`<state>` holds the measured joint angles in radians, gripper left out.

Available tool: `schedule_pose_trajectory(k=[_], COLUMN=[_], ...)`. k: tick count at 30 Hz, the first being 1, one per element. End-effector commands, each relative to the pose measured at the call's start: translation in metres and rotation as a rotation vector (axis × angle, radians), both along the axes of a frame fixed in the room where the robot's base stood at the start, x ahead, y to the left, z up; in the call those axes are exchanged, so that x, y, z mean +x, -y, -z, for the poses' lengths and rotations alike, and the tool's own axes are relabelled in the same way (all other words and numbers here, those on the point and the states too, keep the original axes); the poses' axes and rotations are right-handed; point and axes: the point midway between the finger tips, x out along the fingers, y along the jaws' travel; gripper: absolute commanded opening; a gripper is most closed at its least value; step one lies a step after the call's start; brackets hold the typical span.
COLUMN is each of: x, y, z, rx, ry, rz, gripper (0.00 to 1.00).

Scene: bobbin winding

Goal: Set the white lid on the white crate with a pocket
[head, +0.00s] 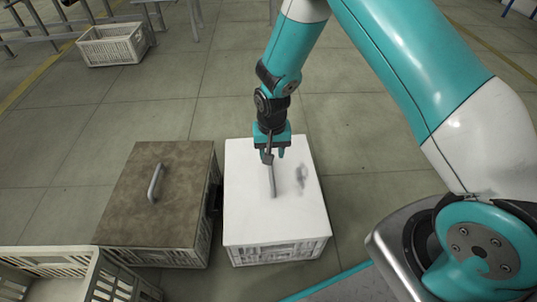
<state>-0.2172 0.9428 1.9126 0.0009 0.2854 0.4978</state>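The white lid (249,211), a flat panel with a grey bar handle (273,182), lies over the white crate (277,253), whose slatted front shows below the lid's near edge. The lid looks level and lined up with the crate. Any pocket is hidden from this view. My gripper (273,156) points down at the far end of the handle. Its fingers look apart, with a gap wider than the handle bar. Whether they touch or straddle the handle is unclear. A dark shadow falls on the lid right of the handle.
A crate with a brown lid (150,208) and its own handle stands close on the left. An open pale crate (50,262) is at the lower left. Another crate (112,45) stands far left by metal frames. Tiled floor (357,150) is clear on the right.

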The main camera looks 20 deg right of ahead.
Motion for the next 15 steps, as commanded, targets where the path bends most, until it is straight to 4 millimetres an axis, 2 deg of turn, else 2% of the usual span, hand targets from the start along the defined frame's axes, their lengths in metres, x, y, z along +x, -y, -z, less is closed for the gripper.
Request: schedule_pose_trajectory(k=[15], x=[-0.001], y=[0.000], z=[0.063], rx=[0.001], ry=[-0.002], rz=[-0.002], gripper=[0.43])
